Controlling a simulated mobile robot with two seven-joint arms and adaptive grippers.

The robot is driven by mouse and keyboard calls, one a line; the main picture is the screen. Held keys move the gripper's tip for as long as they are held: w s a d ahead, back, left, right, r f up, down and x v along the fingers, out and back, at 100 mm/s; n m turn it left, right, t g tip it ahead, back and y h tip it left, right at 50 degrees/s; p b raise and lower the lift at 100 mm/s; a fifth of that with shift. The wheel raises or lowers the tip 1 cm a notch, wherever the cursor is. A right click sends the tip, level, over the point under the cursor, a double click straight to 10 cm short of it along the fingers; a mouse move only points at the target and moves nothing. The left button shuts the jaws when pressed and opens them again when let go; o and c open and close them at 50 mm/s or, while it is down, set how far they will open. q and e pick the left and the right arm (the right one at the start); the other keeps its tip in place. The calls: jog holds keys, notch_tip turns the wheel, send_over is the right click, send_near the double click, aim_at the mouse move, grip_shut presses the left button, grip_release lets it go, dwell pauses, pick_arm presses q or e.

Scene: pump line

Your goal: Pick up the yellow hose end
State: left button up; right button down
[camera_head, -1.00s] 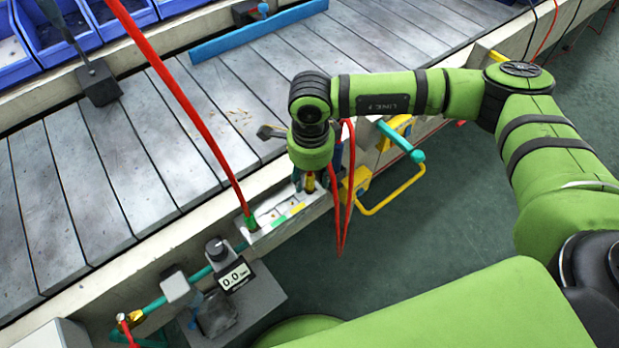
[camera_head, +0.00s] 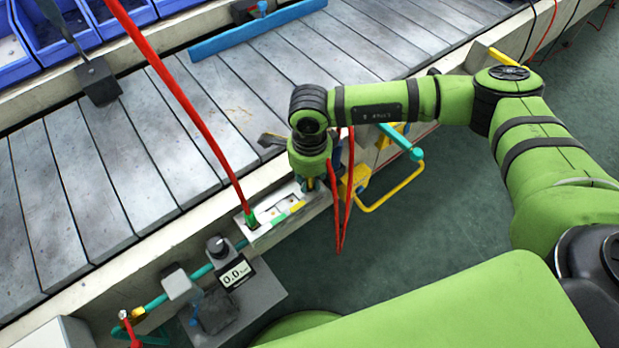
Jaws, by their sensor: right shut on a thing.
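My right gripper (camera_head: 310,184) points down at the right end of a pale block with sockets (camera_head: 262,229) on the conveyor's near side. It is shut on the yellow hose end, which is mostly hidden by the fingers and wrist. A red hose (camera_head: 338,225) hangs in a loop just right of the gripper. Whether the hose end touches the block cannot be told. A green hose end (camera_head: 250,220) on another red hose (camera_head: 185,103) stands upright in the block's left part. My left gripper is not in view.
The slatted conveyor (camera_head: 115,165) runs behind the block. A yellow bent handle (camera_head: 400,192) and teal pipe (camera_head: 400,142) are right of the gripper. A gauge reading 0.0 (camera_head: 236,273) stands at the front left. Open green floor (camera_head: 440,225) lies at the right.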

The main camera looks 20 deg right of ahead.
jog(key=shift+r, duration=0.55)
notch_tip(320, 180, up, 3)
jog(key=shift+w+f+b, duration=0.1)
jog(key=shift+b, duration=0.55)
jog(key=s+d+r+b, duration=0.1)
jog(key=s+d+r, duration=0.6)
jog(key=s+r, duration=0.2)
jog(key=shift+d+r, duration=0.2)
jog(key=shift+r, duration=0.35)
